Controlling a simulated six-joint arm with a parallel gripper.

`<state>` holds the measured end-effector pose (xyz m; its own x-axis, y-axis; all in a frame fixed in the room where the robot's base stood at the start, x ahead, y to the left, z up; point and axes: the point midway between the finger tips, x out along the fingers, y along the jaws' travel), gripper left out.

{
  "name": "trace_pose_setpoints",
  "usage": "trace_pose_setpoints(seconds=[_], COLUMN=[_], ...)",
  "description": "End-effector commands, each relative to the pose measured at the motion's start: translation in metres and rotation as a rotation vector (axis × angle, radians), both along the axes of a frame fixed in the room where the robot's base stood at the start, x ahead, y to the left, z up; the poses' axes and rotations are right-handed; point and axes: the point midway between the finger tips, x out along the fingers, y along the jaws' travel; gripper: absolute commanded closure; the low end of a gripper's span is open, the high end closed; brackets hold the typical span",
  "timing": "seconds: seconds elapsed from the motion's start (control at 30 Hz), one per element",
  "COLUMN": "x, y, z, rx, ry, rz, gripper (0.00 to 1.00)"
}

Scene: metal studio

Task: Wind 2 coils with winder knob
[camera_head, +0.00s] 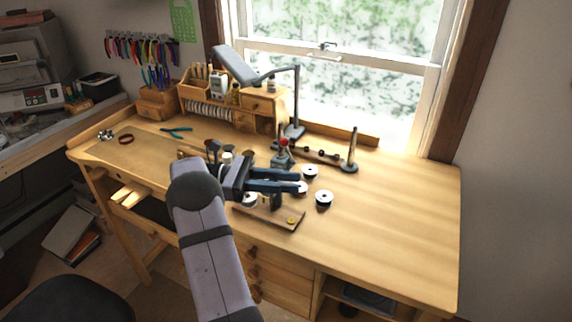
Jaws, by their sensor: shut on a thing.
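My gripper (299,181) reaches over the wooden winder board (268,217) from the left, its two dark blue fingers pointing right. The fingers are closed on a small part of the winder, which looks to be its knob; the fingers hide it almost wholly. A dark upright of the winder shows under the fingers. The board lies near the bench's front edge, with a small yellow piece (291,220) at its right end. A pale spool (249,200) sits by the board's left part, partly covered by the gripper. How much wire is wound cannot be seen.
Dark-and-white spools stand right of the gripper, one behind (310,172) and one in front (324,199). Behind are a red-topped tool (283,143), an upright rod on a base (351,160) and a desk lamp (297,105). The bench's right side is clear.

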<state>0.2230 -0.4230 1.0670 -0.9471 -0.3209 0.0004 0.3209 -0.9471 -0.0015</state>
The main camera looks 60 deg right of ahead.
Motion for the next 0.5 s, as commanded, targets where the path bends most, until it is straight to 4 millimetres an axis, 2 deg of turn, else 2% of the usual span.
trace_pose_setpoints(seconds=[0.03, 0.5], x=[-0.0002, -0.0001], y=[0.0001, 0.001], z=[0.0079, 0.0023], rx=[0.001, -0.003], ry=[0.003, -0.001], rz=[-0.007, -0.036], gripper=[0.97, 0.97])
